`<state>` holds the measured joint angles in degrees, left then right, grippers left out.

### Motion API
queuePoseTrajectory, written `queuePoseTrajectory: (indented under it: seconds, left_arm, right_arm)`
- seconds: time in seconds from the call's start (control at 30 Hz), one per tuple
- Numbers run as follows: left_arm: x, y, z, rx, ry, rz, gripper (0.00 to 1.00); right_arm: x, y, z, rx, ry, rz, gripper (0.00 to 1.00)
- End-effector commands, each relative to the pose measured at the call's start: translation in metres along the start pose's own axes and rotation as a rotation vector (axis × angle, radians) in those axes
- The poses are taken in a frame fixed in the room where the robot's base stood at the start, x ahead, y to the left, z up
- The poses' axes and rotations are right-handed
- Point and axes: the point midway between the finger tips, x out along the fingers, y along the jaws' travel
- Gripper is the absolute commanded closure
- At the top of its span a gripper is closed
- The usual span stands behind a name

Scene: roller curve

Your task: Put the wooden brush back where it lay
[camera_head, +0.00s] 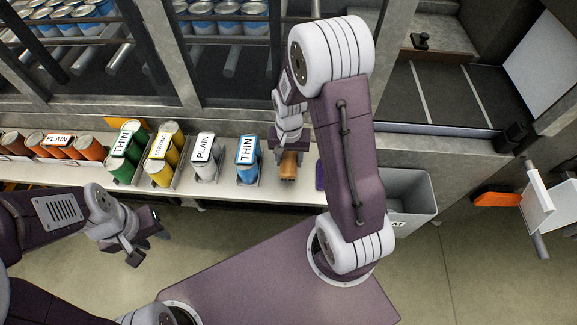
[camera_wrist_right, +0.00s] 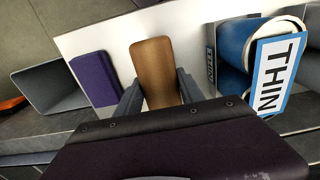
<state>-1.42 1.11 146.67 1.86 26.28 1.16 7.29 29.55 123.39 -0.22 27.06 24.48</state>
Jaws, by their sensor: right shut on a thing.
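The wooden brush (camera_head: 288,167) is a brown block at the white shelf, between the blue THIN cans and a purple block. It also shows in the right wrist view (camera_wrist_right: 155,72), between the two fingers. My left gripper (camera_head: 148,240) is open and empty, in front of the shelf at the lower left.
Blue THIN cans (camera_head: 247,160) stand left of the brush, with white PLAIN (camera_head: 203,156), yellow and green cans further left. The purple block (camera_wrist_right: 95,78) lies close on the brush's other side. A grey bin (camera_head: 408,195) stands right of the shelf.

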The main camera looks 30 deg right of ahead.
Motion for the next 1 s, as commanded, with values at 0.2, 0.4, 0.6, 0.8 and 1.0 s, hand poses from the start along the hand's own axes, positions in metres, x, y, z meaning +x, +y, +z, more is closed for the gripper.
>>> queuePoseTrajectory:
  seconds: [0.2,0.4,0.6,0.8,1.0]
  left_arm:
    - [0.000,0.000,0.000,0.000,0.000,0.000,0.64]
    - [0.000,0.000,0.000,0.000,0.000,0.000,0.64]
    - [0.003,0.000,0.000,0.000,0.000,0.000,0.64]
    - [0.002,0.000,0.000,0.000,0.000,0.000,0.64]
    - [0.002,0.000,0.000,0.000,0.000,0.000,0.64]
  right_arm:
    - [0.035,0.000,0.001,-0.001,-0.004,0.002,0.93]
    - [0.041,0.000,0.000,-0.001,0.000,0.000,0.93]
    - [0.044,0.000,0.000,-0.001,0.000,0.000,0.93]
    - [0.043,0.000,0.000,-0.001,-0.001,0.000,0.33]
    - [0.042,0.000,0.000,-0.001,0.000,0.000,0.33]
